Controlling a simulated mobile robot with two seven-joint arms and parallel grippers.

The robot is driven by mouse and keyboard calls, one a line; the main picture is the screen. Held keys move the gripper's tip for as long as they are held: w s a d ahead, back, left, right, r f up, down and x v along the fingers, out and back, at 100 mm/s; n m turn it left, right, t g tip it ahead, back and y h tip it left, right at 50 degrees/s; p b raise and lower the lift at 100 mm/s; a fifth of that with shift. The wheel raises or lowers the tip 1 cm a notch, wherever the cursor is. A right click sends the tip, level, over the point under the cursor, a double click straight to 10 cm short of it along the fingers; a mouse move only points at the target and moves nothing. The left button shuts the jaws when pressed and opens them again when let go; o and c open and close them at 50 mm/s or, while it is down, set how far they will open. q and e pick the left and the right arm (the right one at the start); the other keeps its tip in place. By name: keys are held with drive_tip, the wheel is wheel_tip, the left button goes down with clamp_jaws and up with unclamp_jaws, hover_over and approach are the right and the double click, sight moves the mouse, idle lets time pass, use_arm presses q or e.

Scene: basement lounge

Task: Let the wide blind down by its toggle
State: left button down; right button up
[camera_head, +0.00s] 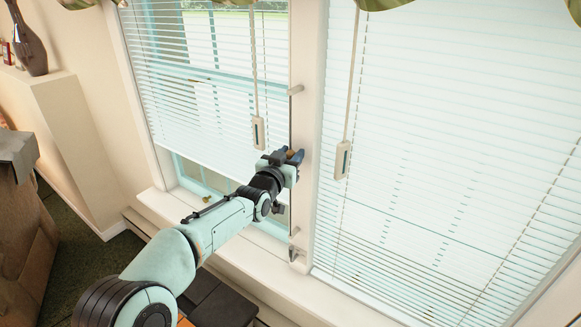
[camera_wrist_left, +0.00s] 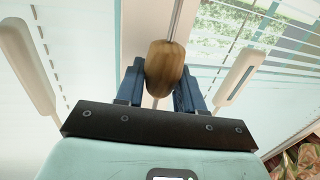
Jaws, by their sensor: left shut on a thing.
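My left gripper (camera_head: 292,155) is at the post between the two windows, its blue fingers shut on a brown wooden toggle (camera_wrist_left: 165,68). In the left wrist view the toggle sits between the fingertips (camera_wrist_left: 160,85), with a thin cord (camera_wrist_left: 178,20) running from it. The right blind (camera_head: 440,150) looks the wider one, and its slats reach down close to the sill. The left blind (camera_head: 200,110) hangs part-way, with bare window below it. My right gripper is not in view.
Pale pulls hang on cords on either side of the post, one at left (camera_head: 258,133) and one at right (camera_head: 342,160). A peg (camera_head: 295,90) and a metal fitting (camera_head: 293,253) are on the post. A ledge with a dark vase (camera_head: 30,45) stands at far left.

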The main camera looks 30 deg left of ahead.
use_arm(q)
wheel_tip(320, 180, up, 12)
drive_tip(key=p, duration=0.3)
drive_tip(key=shift+f+p, duration=0.1)
drive_tip(key=shift+p, duration=0.25)
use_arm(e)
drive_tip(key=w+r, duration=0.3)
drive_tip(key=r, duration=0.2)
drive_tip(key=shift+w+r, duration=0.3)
use_arm(q)
drive_tip(key=shift+r, duration=0.2)
drive_tip(key=c, duration=0.8)
unclamp_jaws()
drive_tip(key=shift+f, duration=0.1)
drive_tip(key=shift+s, duration=0.15)
